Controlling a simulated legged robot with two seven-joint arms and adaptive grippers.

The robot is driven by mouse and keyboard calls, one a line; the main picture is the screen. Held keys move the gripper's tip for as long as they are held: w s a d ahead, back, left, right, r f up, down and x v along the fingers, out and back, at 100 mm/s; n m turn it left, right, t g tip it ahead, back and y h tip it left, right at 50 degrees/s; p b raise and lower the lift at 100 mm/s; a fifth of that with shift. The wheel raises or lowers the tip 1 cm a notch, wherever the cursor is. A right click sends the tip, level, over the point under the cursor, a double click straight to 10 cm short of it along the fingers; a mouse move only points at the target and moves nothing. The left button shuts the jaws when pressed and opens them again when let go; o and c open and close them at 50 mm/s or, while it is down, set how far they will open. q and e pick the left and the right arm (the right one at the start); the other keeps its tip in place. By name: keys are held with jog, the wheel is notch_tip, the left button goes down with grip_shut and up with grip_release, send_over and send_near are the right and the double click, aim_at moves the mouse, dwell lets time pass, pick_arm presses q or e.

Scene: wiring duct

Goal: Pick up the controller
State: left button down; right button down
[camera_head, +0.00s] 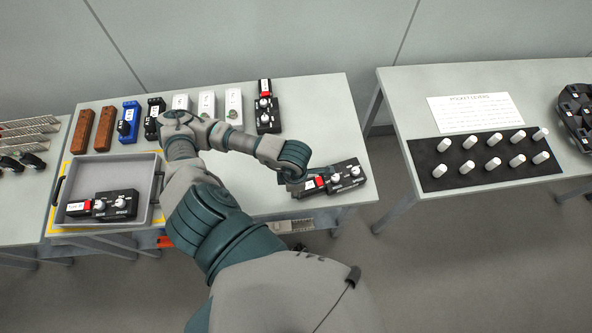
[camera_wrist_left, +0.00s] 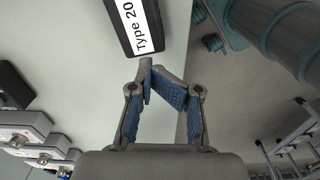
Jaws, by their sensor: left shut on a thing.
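The controller (camera_head: 345,176), a dark box with pale knobs and a red part at its left end, lies near the front right edge of the left table. My left gripper (camera_head: 299,188) is at its left end, mostly covered by my own wrist. In the left wrist view, a black block with a white "Type 20" label (camera_wrist_left: 136,24) lies just beyond the fingertips. My right gripper is not in view.
A grey tray (camera_head: 157,191) at left holds a similar black unit (camera_head: 116,204). Brown, blue, black and white devices (camera_head: 207,105) line the table's back, with another black unit (camera_head: 268,112). A second table at right carries a black mat (camera_head: 440,178) with white pegs. A floor gap separates them.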

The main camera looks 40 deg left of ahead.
pick_arm(q)
jog(key=shift+c, duration=1.9)
grip_release()
jog(key=shift+o, duration=0.3)
